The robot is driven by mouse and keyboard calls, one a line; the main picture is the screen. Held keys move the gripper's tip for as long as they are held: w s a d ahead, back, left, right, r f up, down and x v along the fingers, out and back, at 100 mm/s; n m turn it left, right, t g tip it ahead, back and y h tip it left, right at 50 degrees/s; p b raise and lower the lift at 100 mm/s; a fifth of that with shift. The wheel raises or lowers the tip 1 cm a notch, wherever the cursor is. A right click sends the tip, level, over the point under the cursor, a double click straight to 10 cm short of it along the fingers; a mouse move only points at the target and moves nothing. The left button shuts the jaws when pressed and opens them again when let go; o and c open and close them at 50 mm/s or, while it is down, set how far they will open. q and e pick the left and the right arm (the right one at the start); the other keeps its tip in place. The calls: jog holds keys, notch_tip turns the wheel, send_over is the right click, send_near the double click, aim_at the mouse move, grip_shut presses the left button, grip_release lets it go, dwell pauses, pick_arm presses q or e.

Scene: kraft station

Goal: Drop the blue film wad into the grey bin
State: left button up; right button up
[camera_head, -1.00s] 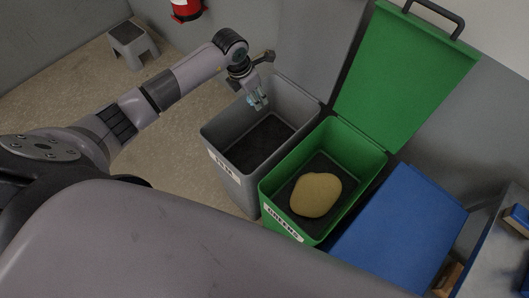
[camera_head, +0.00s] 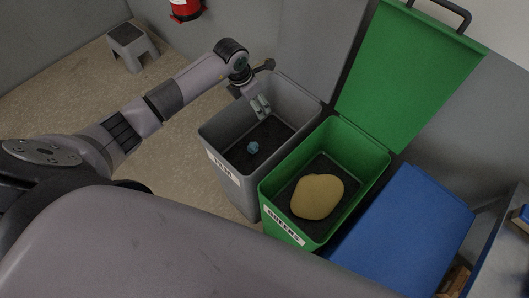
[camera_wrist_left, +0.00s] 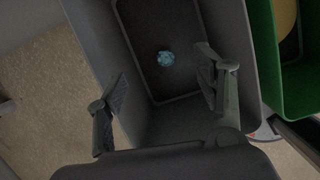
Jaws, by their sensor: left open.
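The blue film wad (camera_head: 253,147) is inside the grey bin (camera_head: 213,137), low down over its dark floor. It also shows in the left wrist view (camera_wrist_left: 166,58), beyond my fingers and apart from them. My left gripper (camera_head: 261,107) is open and empty above the grey bin. In the left wrist view its two fingers (camera_wrist_left: 160,85) are spread wide, with the bin's inside between and beyond them. My right gripper is not in view.
A green bin (camera_head: 270,192) with its lid (camera_head: 410,75) raised stands right of the grey bin and holds a yellowish lump (camera_head: 317,197). A blue lid or box (camera_head: 405,225) is farther right. A grey step stool (camera_head: 131,45) stands at the back left.

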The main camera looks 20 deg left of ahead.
pick_arm(q)
jog(key=v, duration=1.2)
dwell(0.4)
